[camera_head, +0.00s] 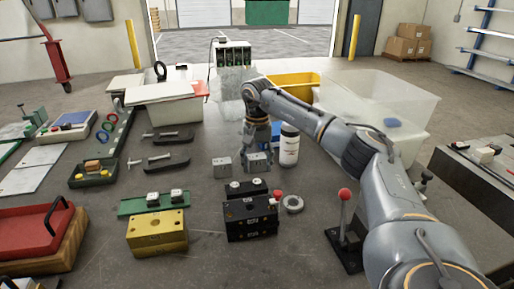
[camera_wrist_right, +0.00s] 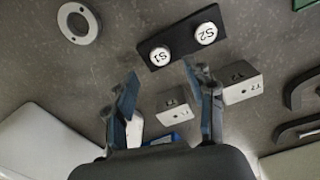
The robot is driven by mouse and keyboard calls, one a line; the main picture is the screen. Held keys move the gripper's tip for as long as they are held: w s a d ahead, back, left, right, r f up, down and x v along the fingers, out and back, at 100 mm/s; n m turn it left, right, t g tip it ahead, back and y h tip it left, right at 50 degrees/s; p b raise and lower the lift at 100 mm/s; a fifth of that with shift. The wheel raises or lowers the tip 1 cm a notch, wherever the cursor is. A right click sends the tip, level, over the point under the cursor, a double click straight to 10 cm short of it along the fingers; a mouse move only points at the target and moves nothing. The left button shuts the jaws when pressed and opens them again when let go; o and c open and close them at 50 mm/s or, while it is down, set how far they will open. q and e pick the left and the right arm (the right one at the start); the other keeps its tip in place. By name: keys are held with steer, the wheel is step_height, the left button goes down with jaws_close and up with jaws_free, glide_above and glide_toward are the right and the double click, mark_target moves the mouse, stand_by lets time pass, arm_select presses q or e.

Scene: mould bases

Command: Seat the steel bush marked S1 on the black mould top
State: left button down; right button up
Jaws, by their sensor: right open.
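The steel bush S1 (camera_wrist_right: 160,56) sits upright on a black strip (camera_wrist_right: 178,45) beside bush S2 (camera_wrist_right: 206,33). In the head view S1 (camera_head: 257,182) is the right-hand bush on that strip, just behind the black mould (camera_head: 250,220). The black mould is outside the wrist view. My right gripper (camera_head: 257,152) is open and empty, by a grey block (camera_head: 257,164) beyond the strip. In the wrist view its parted fingers (camera_wrist_right: 160,82) point towards the strip, short of S1. My left gripper is not in view.
A second grey block (camera_head: 222,168) stands left of my right gripper. A steel ring (camera_head: 293,204) lies right of the black mould. A white bottle (camera_head: 289,148) and red-knobbed lever (camera_head: 344,210) stand to the right. A yellow mould (camera_head: 157,235) stands left.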

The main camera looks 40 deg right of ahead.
mark_target(257, 181)
steer(key=shift+f+p, duration=0.3)
steer(key=shift+f, duration=2.5)
steer(key=shift+c, duration=0.4)
jaws_close()
steer(key=shift+r, duration=0.15)
steer(key=shift+r+p, duration=0.9)
steer(key=shift+r, duration=0.1)
